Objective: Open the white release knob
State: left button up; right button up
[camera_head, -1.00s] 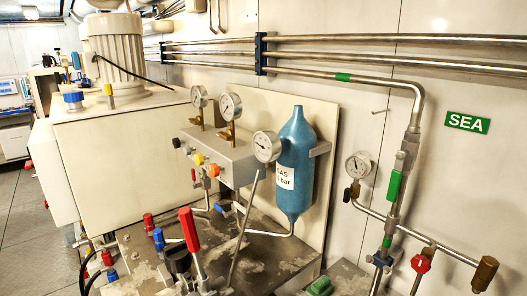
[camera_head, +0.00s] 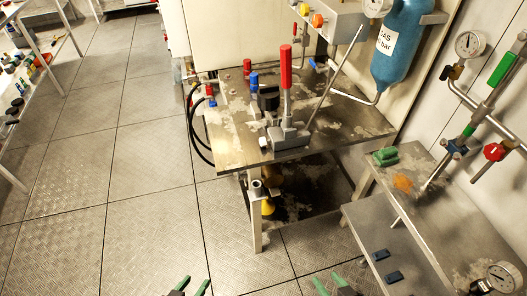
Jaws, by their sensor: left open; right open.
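I cannot make out a clearly white release knob in the head view. A small pale grey cylindrical part (camera_head: 257,188) sits at the front of the metal bench, by its front leg, and I cannot tell whether it is the knob. A red-handled lever (camera_head: 286,68) stands upright on the bench, with a black part (camera_head: 268,98) beside it. My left gripper (camera_head: 193,286) and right gripper (camera_head: 330,284) show green fingertips at the bottom edge. Both are open and empty, below and in front of the bench in the picture, apart from everything.
The metal bench (camera_head: 232,140) carries blue and red fittings and black hoses on its left. A blue gas bottle (camera_head: 398,45) hangs behind. A lower stand (camera_head: 440,200) with a green block (camera_head: 385,156), pipes and gauges is at right. The tiled floor (camera_head: 140,170) is free at left.

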aim_at(264, 142)
jog(key=k+z, duration=0.2)
jog(key=z, duration=0.2)
jog(key=k+z, duration=0.15)
jog(key=z, duration=0.65)
jog(key=j+z, duration=0.15)
jog(key=z, duration=0.25)
jog(key=j+z, duration=0.1)
jog(key=z, duration=0.25)
jog(key=k+j, duration=0.1)
jog(key=j, duration=0.85)
jog(key=k+j, duration=0.1)
jog(key=j, duration=1.75)
jog(key=k, duration=0.05)
